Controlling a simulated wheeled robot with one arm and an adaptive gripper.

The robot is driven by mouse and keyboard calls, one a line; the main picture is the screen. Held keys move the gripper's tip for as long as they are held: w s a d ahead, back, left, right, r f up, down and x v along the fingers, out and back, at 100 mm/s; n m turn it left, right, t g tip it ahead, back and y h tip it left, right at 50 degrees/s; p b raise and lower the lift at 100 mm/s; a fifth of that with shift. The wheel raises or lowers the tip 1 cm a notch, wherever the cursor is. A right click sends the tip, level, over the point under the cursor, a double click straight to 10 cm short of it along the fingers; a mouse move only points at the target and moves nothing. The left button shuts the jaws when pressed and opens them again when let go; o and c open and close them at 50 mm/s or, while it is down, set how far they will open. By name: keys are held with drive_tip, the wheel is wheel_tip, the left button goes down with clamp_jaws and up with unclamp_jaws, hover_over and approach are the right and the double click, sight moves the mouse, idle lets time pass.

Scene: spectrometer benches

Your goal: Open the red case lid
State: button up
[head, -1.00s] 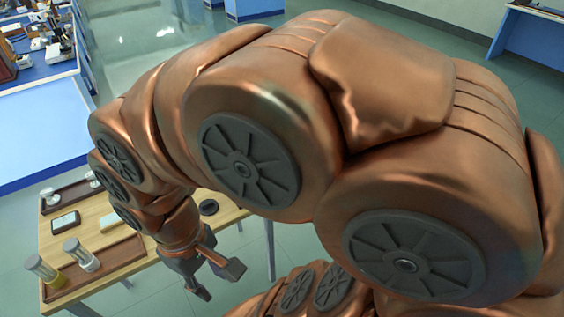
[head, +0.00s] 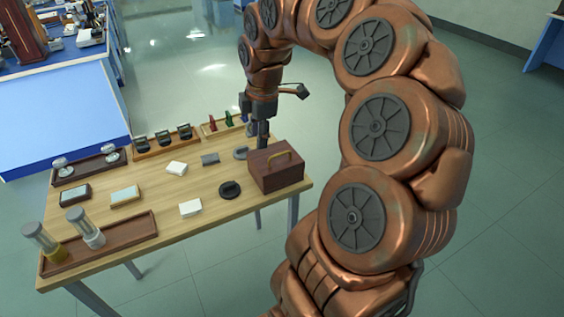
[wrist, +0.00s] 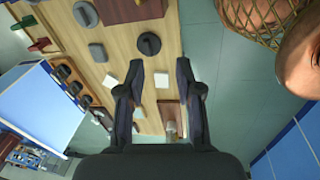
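The red case (head: 276,172) is a dark reddish-brown box with a brass handle on top. It stands at the right end of the wooden table in the head view, with its lid down. In the wrist view, part of it shows at the top edge (wrist: 122,12). My gripper (head: 258,140) is above and just behind the case in the head view, apart from the handle. The wrist view shows its two fingers (wrist: 160,68) spread with nothing between them. The case's far side is hidden.
The table (head: 150,200) holds a round black disc (head: 230,189), white blocks (head: 190,208), a tray with two jars (head: 145,228), and racks of small items (head: 167,145) at the back. A blue bench (head: 60,120) stands behind. Floor is clear to the right.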

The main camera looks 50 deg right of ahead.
drive_tip(key=n+b, duration=0.1)
approach(281, 154)
drive_tip(key=shift+n+h, duration=0.3)
drive_tip(key=shift+w+d+f+p, duration=0.1)
drive_tip(key=shift+w+f, duration=0.1)
drive_tip(key=shift+f, duration=1.1)
drive_tip(key=shift+w+a+f+p, duration=0.1)
drive_tip(key=shift+w+f, duration=0.1)
drive_tip(key=shift+f, duration=1.15)
drive_tip(key=shift+w+d+f+p, duration=0.1)
drive_tip(key=shift+w+f, duration=0.15)
drive_tip(key=shift+f, duration=1.05)
drive_tip(key=shift+c, duration=0.2)
clamp_jaws()
